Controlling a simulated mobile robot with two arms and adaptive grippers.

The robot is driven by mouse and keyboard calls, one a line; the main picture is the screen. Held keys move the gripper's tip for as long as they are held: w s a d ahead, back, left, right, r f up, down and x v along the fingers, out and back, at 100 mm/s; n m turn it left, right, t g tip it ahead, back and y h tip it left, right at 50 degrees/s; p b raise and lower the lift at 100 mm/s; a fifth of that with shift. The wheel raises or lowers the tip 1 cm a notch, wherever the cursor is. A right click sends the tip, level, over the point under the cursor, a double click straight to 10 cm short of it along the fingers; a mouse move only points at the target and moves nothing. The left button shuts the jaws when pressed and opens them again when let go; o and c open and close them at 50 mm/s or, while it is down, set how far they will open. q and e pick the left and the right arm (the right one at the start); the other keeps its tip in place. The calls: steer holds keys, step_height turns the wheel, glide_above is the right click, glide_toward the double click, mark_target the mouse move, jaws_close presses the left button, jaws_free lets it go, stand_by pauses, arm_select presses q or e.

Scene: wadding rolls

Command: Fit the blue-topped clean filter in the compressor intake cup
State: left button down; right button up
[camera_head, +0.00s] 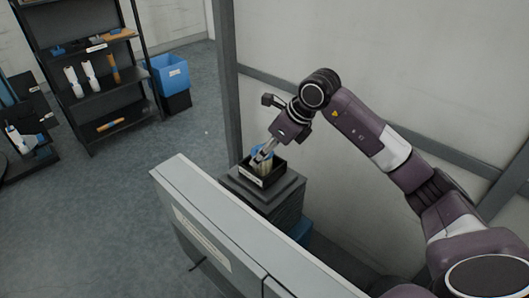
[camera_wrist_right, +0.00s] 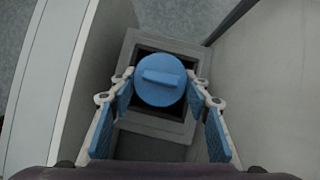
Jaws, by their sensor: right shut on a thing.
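The clean filter has a round blue top with a raised bar handle (camera_wrist_right: 161,76) and a pale body (camera_head: 265,168). My right gripper (camera_head: 262,153) reaches down from the right and is shut on the filter, one blue-padded finger on each side of the blue top. In the right wrist view the top lies between the fingertips (camera_wrist_right: 160,88). The filter is inside the outline of the square, dark, open intake cup (camera_head: 247,181). The cup's interior and the filter's lower end are hidden, so I cannot tell whether it touches the bottom. My left gripper is not in view.
The cup sits on a grey stepped pedestal (camera_head: 284,198) between a light grey panel (camera_head: 215,218) and the wall (camera_head: 365,50). A black shelf (camera_head: 95,98) with white and orange-brown cylinders stands at the back left. Beside it is a blue bin (camera_head: 168,72). Open floor lies between.

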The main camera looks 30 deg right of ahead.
steer(key=shift+f+b, duration=0.2)
steer(key=shift+b, duration=0.1)
stand_by(0.4)
steer(key=o, duration=1.3)
steer(key=shift+c, duration=0.2)
steer(key=shift+o, duration=0.7)
steer(key=shift+o, duration=1.4)
steer(key=shift+r+p, duration=1.95)
steer(key=shift+r, duration=1.1)
